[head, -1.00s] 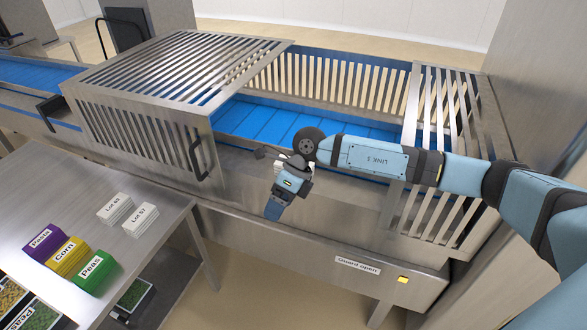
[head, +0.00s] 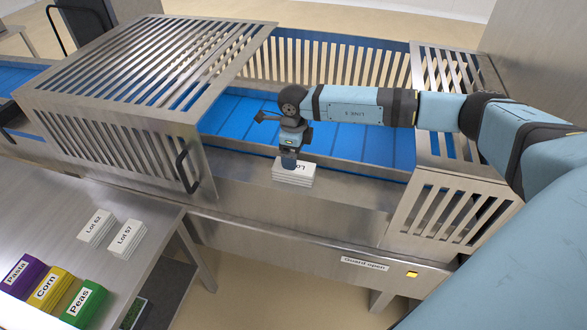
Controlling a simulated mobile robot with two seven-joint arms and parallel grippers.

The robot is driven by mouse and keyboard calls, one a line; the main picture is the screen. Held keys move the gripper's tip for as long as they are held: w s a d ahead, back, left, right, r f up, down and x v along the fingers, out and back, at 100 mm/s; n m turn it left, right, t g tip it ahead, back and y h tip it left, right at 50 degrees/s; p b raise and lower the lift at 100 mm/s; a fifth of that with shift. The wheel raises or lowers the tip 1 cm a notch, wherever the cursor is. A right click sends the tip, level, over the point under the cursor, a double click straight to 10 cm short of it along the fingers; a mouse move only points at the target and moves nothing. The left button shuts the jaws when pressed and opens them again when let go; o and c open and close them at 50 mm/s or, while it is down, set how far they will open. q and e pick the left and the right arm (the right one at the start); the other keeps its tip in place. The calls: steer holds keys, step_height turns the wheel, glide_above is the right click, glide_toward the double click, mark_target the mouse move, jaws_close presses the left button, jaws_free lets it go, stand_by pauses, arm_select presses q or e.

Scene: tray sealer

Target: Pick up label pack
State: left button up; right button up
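A white label pack (head: 293,177) lies on the steel ledge at the front of the sealer, with only "Lo" of its print showing. My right gripper (head: 289,163) points down at its top and hides part of the print. I cannot tell whether the fingers hold it. Two more white label packs, reading about "Lot 62" (head: 96,229) and "Lot 57" (head: 127,239), lie on the steel table (head: 150,215) at the left. My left gripper is not in view.
Purple Pasta (head: 24,276), yellow Corn (head: 48,291) and green Peas (head: 84,303) packs sit at the table's lower left. The slatted guard (head: 150,75) stands left of the open blue belt (head: 235,118). A "Guard open" sign (head: 365,264) is on the front.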

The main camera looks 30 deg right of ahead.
mark_target(304, 175)
steer(key=shift+f, duration=1.1)
step_height(304, 175, down, 4)
steer(key=shift+s+f+p, duration=0.1)
steer(key=shift+f+p, duration=0.1)
steer(key=shift+p, duration=0.9)
steer(key=shift+f, duration=0.2)
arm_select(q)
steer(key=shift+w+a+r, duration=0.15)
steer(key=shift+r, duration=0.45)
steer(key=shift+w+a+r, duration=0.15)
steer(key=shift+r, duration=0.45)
arm_select(e)
steer(key=shift+c, duration=0.9)
steer(key=c, duration=1)
steer(key=shift+o, duration=0.2)
